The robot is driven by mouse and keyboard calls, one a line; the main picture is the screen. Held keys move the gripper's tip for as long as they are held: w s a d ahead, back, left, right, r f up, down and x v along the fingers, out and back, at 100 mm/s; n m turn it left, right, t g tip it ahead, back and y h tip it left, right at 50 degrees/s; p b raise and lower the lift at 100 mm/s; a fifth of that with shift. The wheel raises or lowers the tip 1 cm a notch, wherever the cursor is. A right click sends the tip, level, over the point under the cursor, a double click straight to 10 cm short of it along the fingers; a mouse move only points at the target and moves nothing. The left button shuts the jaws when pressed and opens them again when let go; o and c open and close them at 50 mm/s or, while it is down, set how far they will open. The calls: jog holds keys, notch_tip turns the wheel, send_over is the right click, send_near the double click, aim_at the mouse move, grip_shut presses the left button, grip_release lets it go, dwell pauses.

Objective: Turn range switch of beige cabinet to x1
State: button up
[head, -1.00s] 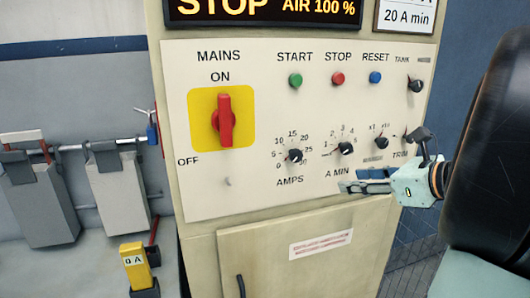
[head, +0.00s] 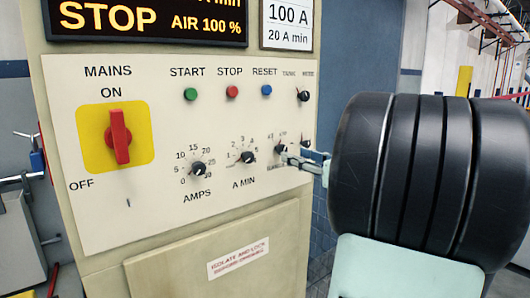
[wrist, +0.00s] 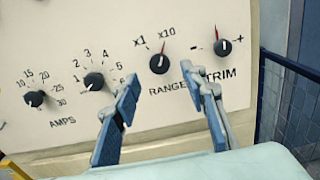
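The range switch is a black round knob (wrist: 159,64) on the beige cabinet's cream panel (wrist: 70,125), between the marks x1 on its left and x10 on its right. Its red pointer line points up and slightly right, towards x10. In the head view the range switch (head: 281,149) is at the right of the lower knob row. My gripper (wrist: 160,76) is open and empty, with one blue-padded finger on each side below the knob. In the head view my gripper (head: 300,160) is right beside the knob; contact cannot be told.
The trim knob (wrist: 223,47) is close to the right finger, and the A MIN knob (wrist: 94,82) is near the left finger. The AMPS knob (head: 198,168) and the red mains switch (head: 119,137) are farther left. A dark blue railing (wrist: 282,95) stands right of the cabinet.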

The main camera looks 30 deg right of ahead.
aim_at(280, 149)
jog(key=w, duration=0.5)
jog(key=shift+w+a, duration=0.1)
jog(key=shift+a, duration=0.1)
